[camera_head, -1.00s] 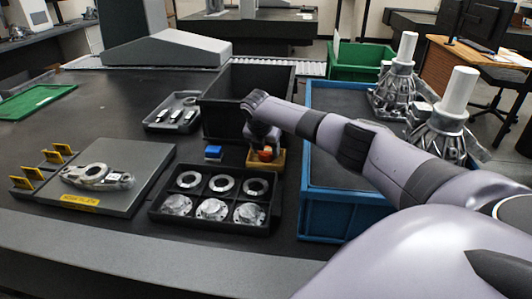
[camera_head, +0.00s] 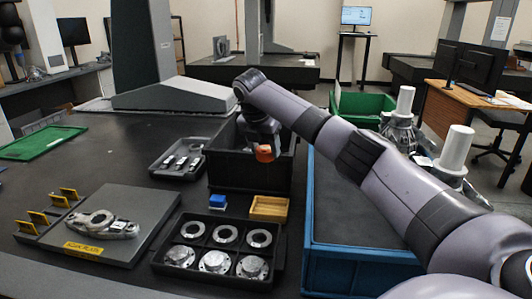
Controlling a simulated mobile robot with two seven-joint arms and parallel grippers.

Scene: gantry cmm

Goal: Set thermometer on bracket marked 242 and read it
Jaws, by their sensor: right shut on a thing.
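My right gripper (camera_head: 264,146) is shut on a small orange-red object (camera_head: 265,154), which looks like the thermometer; the fingers mostly hide its shape. It hangs in front of the black bin, above and apart from the small wooden tray (camera_head: 269,208), which looks empty. A silver metal bracket (camera_head: 92,222) lies on the grey plate (camera_head: 140,200) at the left, with a small white tag on it too small to read. Several round metal parts (camera_head: 215,262) sit in a black compartment tray. My left gripper is not in view.
A blue block (camera_head: 217,201) stands beside the wooden tray. A black bin (camera_head: 225,178) is behind it, and a blue crate (camera_head: 345,262) stands at the right. A grey tray (camera_head: 160,172) with small parts and yellow-tabbed holders (camera_head: 50,200) are at the left.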

